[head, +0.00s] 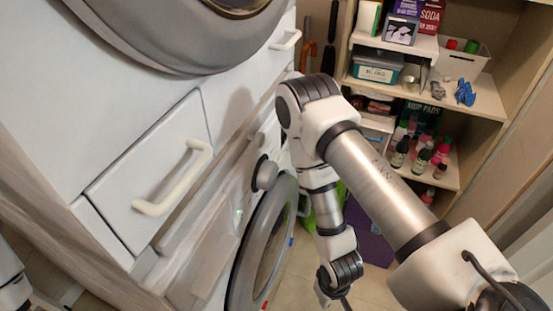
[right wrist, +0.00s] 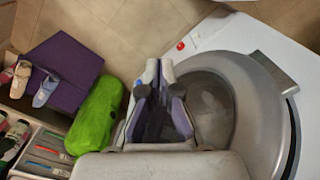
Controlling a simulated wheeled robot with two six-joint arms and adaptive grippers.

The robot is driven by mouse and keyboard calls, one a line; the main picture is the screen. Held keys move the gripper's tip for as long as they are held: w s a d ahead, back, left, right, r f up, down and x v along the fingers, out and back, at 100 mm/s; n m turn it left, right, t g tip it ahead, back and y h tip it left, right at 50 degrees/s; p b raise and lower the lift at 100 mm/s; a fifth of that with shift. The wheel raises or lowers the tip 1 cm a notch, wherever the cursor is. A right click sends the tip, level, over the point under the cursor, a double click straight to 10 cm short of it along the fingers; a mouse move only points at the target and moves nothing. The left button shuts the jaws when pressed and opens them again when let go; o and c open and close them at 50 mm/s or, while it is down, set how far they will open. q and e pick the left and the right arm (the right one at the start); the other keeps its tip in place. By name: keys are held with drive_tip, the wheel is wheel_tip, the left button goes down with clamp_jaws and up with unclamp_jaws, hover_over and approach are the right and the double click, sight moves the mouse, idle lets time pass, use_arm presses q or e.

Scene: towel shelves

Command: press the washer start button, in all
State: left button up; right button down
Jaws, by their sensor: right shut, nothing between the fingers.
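The washer is the lower white machine, with a grey round door (head: 262,245) and a dark-and-grey knob (head: 265,174) on its panel. I cannot make out the start button; my right arm covers part of the panel's right side. In the right wrist view the grey door ring (right wrist: 272,100) is on the right, beside a white panel with a small red mark (right wrist: 180,45). My right gripper (right wrist: 160,66) is shut and empty, in front of the door area. In the head view its fingers are hardly visible at the bottom edge. My left gripper is not in view.
An upper machine with a handled drawer (head: 150,165) sits above the washer. Shelves with boxes and bottles (head: 418,150) stand at the right. A purple box (right wrist: 62,75) and a green item (right wrist: 97,112) are on the floor beside the washer.

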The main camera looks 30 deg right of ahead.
sight(277, 159)
drive_tip(key=w+d+r+n+t+p, duration=0.1)
drive_tip(key=w+r+t+p, duration=0.2)
drive_tip(key=w, duration=0.4)
drive_tip(key=w+d+r+n+t+p, duration=0.2)
drive_tip(key=w+r+t, duration=0.1)
drive_tip(key=w, duration=0.3)
drive_tip(key=w+d+r+n+t+p, duration=0.2)
drive_tip(key=w+d+r+t+p, duration=0.2)
drive_tip(key=w+d+r+t, duration=0.4)
wheel_tip(277, 159, up, 5)
drive_tip(key=shift+w+d+f+t+h, duration=0.2)
drive_tip(key=shift+w+d+t+h, duration=0.15)
drive_tip(key=shift+w, duration=0.85)
drive_tip(key=w+a+b, duration=0.4)
drive_tip(key=w+a, duration=0.1)
drive_tip(key=w, duration=0.1)
drive_tip(key=shift+w+a, duration=0.35)
